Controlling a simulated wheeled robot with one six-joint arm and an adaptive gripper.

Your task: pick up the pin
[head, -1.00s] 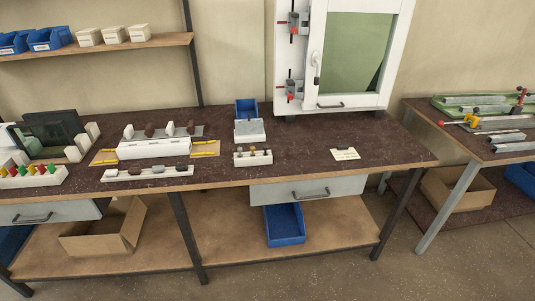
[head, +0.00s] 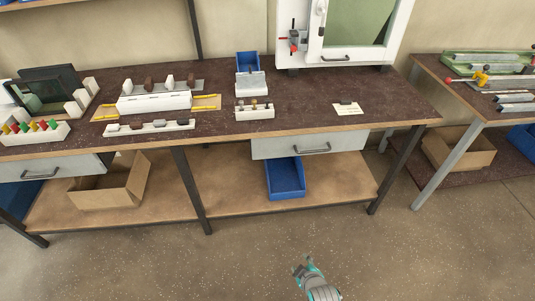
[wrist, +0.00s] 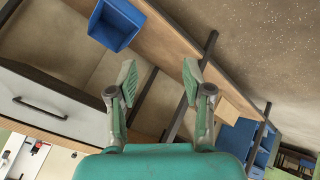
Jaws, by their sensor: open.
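A small white rack (head: 254,113) stands near the front edge of the workbench in the head view. Several small pin-like pieces with rounded tops stand in it; they are too small to tell which is the pin. My gripper (head: 302,265) is in front of the bench, over the floor, well apart from the rack. In the wrist view my gripper (wrist: 159,72) has its two green-padded fingers spread with nothing between them. No pin can be made out in the wrist view.
The dark workbench top (head: 310,95) has free room right of the rack. A blue bin (head: 285,178) sits on the lower shelf under a drawer (head: 305,144). A white-framed window unit (head: 300,60) stands at the back. A second table (head: 435,85) is at right.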

